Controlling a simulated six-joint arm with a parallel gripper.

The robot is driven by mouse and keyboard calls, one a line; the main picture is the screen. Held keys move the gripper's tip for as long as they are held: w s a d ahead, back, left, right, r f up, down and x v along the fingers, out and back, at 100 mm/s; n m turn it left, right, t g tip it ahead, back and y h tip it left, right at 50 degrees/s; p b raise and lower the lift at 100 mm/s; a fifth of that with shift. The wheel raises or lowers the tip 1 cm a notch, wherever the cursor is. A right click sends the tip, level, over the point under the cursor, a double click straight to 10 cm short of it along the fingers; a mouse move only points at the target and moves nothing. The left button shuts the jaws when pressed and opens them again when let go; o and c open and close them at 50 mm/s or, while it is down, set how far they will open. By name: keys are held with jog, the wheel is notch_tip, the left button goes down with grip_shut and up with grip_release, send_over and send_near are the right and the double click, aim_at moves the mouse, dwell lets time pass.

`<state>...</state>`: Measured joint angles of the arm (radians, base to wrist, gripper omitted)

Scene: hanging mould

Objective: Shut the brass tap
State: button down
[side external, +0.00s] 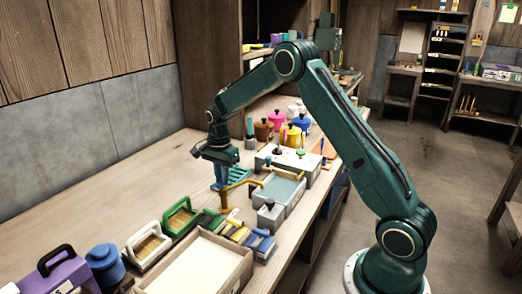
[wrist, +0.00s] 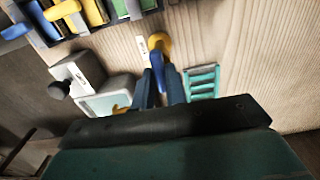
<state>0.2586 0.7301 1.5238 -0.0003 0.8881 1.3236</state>
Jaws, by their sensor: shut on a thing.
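The brass tap (side external: 224,199) stands on the bench at the left of the grey basin (side external: 271,211), its brass arm reaching toward the basin. In the wrist view, the tap's round brass part (wrist: 163,42) shows just beyond my fingertips, and a bit of brass shows over the basin's edge (wrist: 128,84). My gripper (side external: 220,184) points down at the top of the tap. In the wrist view, my gripper's blue fingers (wrist: 161,72) are closed around the tap's blue handle (wrist: 157,62), mostly hidden between them. I cannot tell whether water runs.
A teal rack (wrist: 202,84) lies close beside the fingers. A grey block with a dark knob (side external: 269,216) stands by the basin. Green and white handled tools (side external: 181,216) and a wooden tray (side external: 243,267) are nearer. Coloured pots (side external: 302,122) stand behind.

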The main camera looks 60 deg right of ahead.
jog(key=shift+r, duration=0.1)
jog(key=c, duration=1.4)
grip_release()
jog(key=shift+c, duration=0.2)
notch_tip(320, 180, up, 14)
